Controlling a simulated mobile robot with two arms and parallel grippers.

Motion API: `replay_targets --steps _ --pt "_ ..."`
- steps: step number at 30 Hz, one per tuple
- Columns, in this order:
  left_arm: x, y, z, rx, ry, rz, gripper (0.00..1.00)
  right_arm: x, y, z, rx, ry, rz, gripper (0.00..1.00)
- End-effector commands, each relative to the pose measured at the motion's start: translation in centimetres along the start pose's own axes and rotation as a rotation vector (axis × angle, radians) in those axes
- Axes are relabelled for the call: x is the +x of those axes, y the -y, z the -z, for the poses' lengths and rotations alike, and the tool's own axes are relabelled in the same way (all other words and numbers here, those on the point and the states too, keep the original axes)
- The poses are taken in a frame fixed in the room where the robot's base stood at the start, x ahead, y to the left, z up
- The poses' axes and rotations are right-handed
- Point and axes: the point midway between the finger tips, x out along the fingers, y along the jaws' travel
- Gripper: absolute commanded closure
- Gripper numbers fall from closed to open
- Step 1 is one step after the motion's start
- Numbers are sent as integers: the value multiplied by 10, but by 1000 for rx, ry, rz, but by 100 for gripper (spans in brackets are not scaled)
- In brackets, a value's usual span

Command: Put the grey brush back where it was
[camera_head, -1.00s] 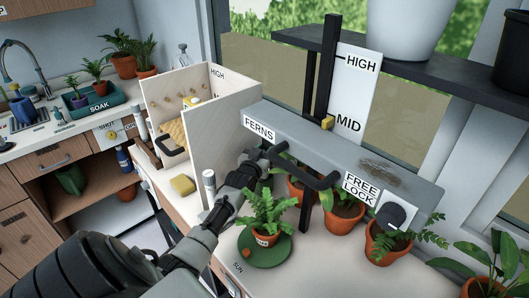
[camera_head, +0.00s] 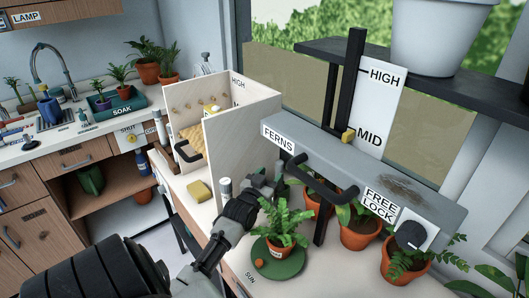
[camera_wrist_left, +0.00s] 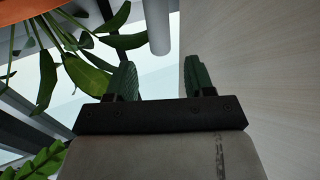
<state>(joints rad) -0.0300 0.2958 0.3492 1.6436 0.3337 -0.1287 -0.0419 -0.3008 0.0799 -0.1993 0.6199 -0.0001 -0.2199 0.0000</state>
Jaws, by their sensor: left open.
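I cannot make out a grey brush for certain in either view. My left gripper (camera_head: 264,181) is below the FERNS end of the grey rail, between the pale wooden box and a potted fern. In the left wrist view its two green fingers (camera_wrist_left: 160,80) are apart with nothing between them. A plain grey cylinder (camera_wrist_left: 158,27) stands beyond the fingertips there; what it belongs to is unclear. The wooden box (camera_head: 242,130) holds a yellow item and small pegs. My right gripper is not in view.
The grey rail (camera_head: 340,165) with a black handle (camera_head: 322,180) overhangs several potted plants. A fern (camera_head: 285,220) stands on a green saucer (camera_head: 292,267) close to my left arm. A yellow sponge (camera_head: 199,191) and a white-topped cylinder (camera_head: 225,188) are beside the box.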

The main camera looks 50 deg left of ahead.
Motion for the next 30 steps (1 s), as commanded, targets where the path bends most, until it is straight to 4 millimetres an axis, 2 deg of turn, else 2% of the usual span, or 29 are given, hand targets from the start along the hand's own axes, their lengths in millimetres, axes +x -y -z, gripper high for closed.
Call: replay_targets --steps 3,9,30 --pt "-19 0 -1 1 0 0 47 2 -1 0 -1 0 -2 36" --pt "-34 0 0 0 -1 0 47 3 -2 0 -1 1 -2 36" --pt "-34 0 0 0 -1 0 47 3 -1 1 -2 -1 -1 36"
